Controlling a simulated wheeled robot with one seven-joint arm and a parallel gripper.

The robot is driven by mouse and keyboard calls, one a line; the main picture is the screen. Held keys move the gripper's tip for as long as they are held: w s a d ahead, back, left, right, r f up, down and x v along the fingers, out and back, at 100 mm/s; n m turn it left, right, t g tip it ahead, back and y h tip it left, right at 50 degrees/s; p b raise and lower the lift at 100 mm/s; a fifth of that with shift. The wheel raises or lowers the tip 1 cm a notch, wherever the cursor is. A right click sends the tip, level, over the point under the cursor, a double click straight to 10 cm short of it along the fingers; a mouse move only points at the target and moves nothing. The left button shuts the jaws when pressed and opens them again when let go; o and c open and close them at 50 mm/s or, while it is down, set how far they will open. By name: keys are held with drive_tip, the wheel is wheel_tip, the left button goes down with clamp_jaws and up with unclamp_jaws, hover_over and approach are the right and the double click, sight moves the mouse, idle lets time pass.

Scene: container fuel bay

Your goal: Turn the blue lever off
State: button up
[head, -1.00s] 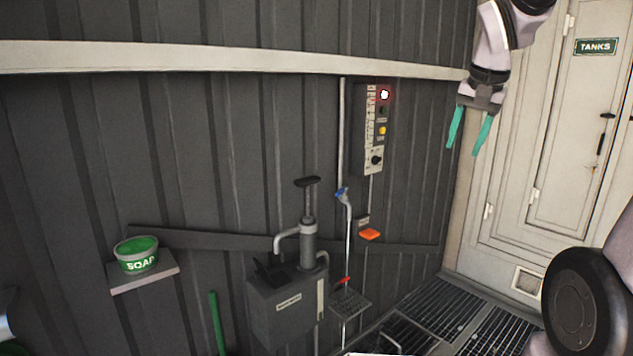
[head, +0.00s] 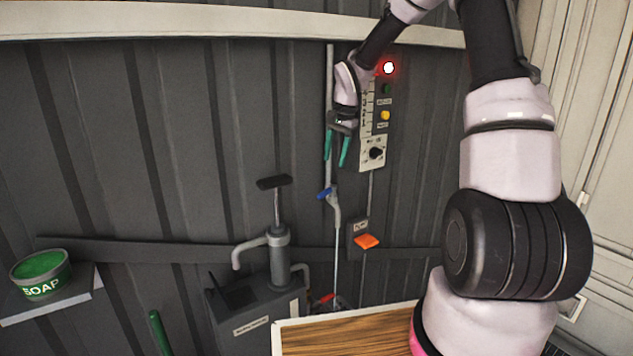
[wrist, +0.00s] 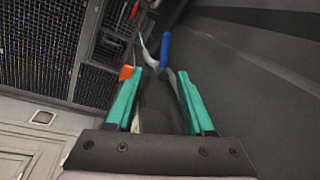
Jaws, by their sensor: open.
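The blue lever (head: 326,194) is a small blue handle on a thin vertical pipe on the dark corrugated wall, in the middle of the head view. In the wrist view the blue lever (wrist: 165,50) shows ahead, just beyond the fingertips and roughly between them. My gripper (head: 335,164) has teal fingers pointing down, spread apart and empty. In the head view it is above the lever, apart from it. It also shows in the wrist view (wrist: 158,74).
A control panel (head: 373,152) with a lit red lamp (head: 389,68) is right of my gripper. An orange switch (head: 367,241) is below it. A hand pump (head: 278,250) stands lower left. A soap tub (head: 41,272) is far left. A wooden surface (head: 350,332) is in front.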

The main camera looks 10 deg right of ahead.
sight(325, 191)
drive_tip(key=w+f, duration=0.1)
drive_tip(key=f, duration=0.2)
drive_tip(key=w+a+f, duration=0.1)
drive_tip(key=f, duration=0.3)
drive_tip(key=a+f, duration=0.1)
drive_tip(key=f, duration=0.3)
drive_tip(key=shift+w+f, duration=0.15)
drive_tip(key=shift+w, duration=0.25)
clamp_jaws()
idle(1.0)
